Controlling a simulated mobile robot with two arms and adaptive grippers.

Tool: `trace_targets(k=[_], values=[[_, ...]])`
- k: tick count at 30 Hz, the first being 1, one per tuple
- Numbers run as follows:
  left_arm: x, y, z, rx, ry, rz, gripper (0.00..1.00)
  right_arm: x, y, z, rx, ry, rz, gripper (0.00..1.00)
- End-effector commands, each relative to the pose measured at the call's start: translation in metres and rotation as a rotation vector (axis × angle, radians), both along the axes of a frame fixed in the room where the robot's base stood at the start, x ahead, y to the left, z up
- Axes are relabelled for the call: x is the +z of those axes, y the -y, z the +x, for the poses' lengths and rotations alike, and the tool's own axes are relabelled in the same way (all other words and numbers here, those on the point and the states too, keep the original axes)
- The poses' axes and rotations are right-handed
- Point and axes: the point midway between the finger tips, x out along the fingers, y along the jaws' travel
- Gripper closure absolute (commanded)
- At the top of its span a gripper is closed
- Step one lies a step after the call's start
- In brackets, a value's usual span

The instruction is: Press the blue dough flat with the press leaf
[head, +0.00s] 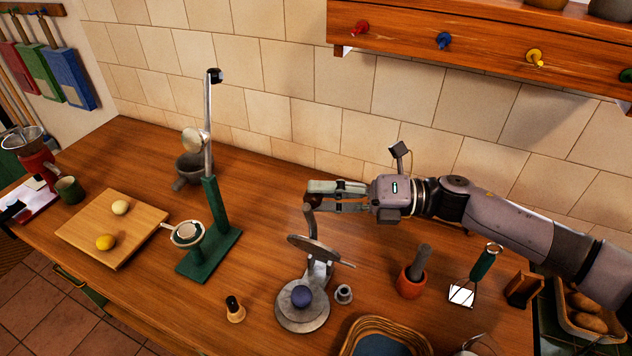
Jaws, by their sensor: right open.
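The blue dough (302,296) is a ball on the round grey lower plate of the press (290,318), at the lower middle. The press leaf (322,249) is a grey disc hinged behind the dough. It is raised and tilted, clear of the dough. A dark handle (309,222) rises from the leaf's edge. My right gripper (314,196) is open and comes in from the right, with its fingertips at the top of this handle. I cannot tell whether the handle stands between the fingers. My left gripper is out of view.
A small grey cup (343,294) stands just right of the press, and a red mortar with pestle (412,279) farther right. A wicker basket (357,332) is at the front. A green stand (214,231) rises to the left. A wooden rail with coloured pegs (480,50) overhangs the back.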

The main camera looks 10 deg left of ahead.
Motion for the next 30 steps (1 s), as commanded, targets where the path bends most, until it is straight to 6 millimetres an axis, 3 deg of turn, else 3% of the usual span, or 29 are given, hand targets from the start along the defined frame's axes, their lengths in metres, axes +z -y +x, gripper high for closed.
trace_targets(k=[5, 14, 30], values=[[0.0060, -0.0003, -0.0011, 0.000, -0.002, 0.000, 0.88, 0.0000, -0.0135, -0.0022, 0.000, -0.002, -0.001, 0.55], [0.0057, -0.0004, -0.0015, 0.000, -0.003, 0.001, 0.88, -0.0009, -0.0151, -0.0023, 0.000, -0.001, -0.001, 0.55], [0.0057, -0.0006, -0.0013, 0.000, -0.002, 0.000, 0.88, -0.0011, -0.0147, -0.0022, -0.002, -0.001, -0.001, 0.91]])
